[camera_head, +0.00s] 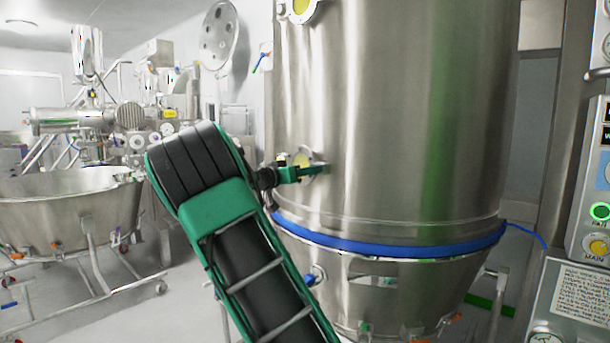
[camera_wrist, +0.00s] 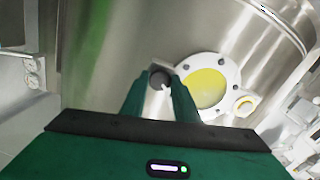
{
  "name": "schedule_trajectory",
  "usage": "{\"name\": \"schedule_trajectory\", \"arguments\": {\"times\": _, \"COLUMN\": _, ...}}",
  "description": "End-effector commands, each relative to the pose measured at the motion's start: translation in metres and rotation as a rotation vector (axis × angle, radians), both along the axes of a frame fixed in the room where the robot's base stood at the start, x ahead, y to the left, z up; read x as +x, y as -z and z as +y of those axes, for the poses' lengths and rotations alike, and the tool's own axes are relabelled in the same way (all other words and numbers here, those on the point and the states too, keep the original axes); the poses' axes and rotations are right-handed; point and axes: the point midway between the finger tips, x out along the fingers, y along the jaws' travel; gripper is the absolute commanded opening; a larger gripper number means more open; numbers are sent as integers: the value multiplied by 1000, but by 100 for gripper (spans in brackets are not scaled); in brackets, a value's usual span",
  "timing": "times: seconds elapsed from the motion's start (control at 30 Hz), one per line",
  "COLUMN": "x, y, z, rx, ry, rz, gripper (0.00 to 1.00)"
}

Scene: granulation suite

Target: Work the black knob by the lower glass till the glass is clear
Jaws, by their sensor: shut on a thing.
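The lower glass (camera_wrist: 205,88) is a round window in a pale bolted flange on the steel vessel, and its pane is yellow all over in the wrist view. In the head view the lower glass (camera_head: 303,160) is partly covered by my gripper. The black knob (camera_wrist: 159,77) sits just left of the flange in the wrist view. My green gripper (camera_wrist: 161,88) is shut on the knob, one finger on each side. My gripper (camera_head: 312,171) also shows at the vessel wall in the head view, where the knob cannot be made out.
An upper glass (camera_head: 303,8) with a yellow pane is at the top of the vessel (camera_head: 400,110). A blue band (camera_head: 390,246) rings the vessel below my gripper. A control panel (camera_head: 598,190) stands at right. A wheeled steel bowl (camera_head: 70,210) stands at left.

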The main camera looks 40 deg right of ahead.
Motion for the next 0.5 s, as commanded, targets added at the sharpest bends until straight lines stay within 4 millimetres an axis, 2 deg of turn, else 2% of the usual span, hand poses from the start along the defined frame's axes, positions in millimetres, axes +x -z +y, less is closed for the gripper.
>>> {"name": "schedule_trajectory", "arguments": {"times": 0.5, "x": 5, "y": 0, "z": 2, "rx": -5, "ry": -12, "rz": 453, "gripper": 5}}
